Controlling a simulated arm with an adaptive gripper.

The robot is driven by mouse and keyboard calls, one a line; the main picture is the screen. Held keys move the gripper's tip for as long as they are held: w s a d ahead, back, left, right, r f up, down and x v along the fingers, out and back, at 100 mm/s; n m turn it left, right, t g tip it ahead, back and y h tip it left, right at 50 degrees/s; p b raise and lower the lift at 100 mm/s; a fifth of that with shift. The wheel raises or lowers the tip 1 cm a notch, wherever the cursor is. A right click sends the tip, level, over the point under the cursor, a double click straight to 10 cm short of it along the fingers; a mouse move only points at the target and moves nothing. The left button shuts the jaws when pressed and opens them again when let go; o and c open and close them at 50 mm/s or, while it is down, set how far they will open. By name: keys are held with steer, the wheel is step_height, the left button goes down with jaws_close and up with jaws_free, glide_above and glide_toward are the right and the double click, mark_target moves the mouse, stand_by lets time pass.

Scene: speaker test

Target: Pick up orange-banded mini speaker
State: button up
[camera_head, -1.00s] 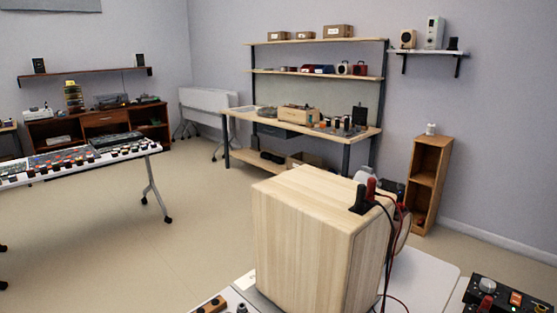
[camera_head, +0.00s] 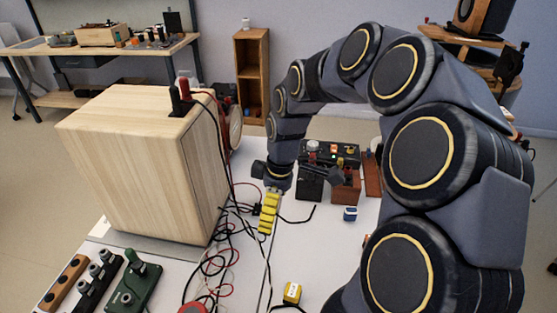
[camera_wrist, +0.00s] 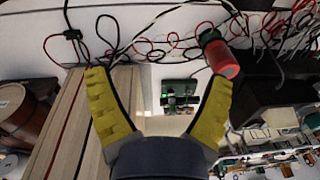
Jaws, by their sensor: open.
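I cannot single out the orange-banded mini speaker with certainty. In the head view a small orange thing (camera_head: 366,239) lies on the white bench, partly hidden by my arm. In the wrist view a red-orange cylinder with a dark end (camera_wrist: 224,62) lies beside the right fingertip, among cables. My gripper (camera_head: 266,225) points down beside the large wooden speaker box; its yellow fingers (camera_wrist: 155,80) are apart, with nothing held between them.
The wooden speaker box (camera_head: 140,170) stands close left of my gripper. Loose red and black cables (camera_head: 215,265) trail over the bench. A control box (camera_head: 330,153) and a small blue-white thing (camera_head: 350,213) are to the right. Green switch unit (camera_head: 133,285) stands front left.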

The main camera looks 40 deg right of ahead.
steer(key=s+d+f+n, duration=0.1)
steer(key=d+f, duration=0.4)
steer(key=d, duration=0.3)
steer(key=d+f, duration=0.5)
steer(key=d, duration=0.4)
steer(key=shift+n+h, duration=0.6)
steer(key=shift+h, duration=0.1)
steer(key=s+d+f, duration=0.2)
steer(key=d, duration=0.1)
steer(key=s+d+f, duration=0.2)
steer(key=s+d, duration=0.1)
steer(key=s+d+f, duration=0.2)
steer(key=s+d, duration=0.1)
steer(key=shift+s+f, duration=0.15)
steer(key=shift+f, duration=0.2)
step_height(320, 180, down, 2)
steer(key=shift+s+d+f, duration=0.1)
steer(key=shift+d+f, duration=0.05)
steer(key=shift+f, duration=0.1)
steer(key=shift+w+f, duration=0.2)
steer(key=shift+f, duration=2.45)
steer(key=c, duration=1.2)
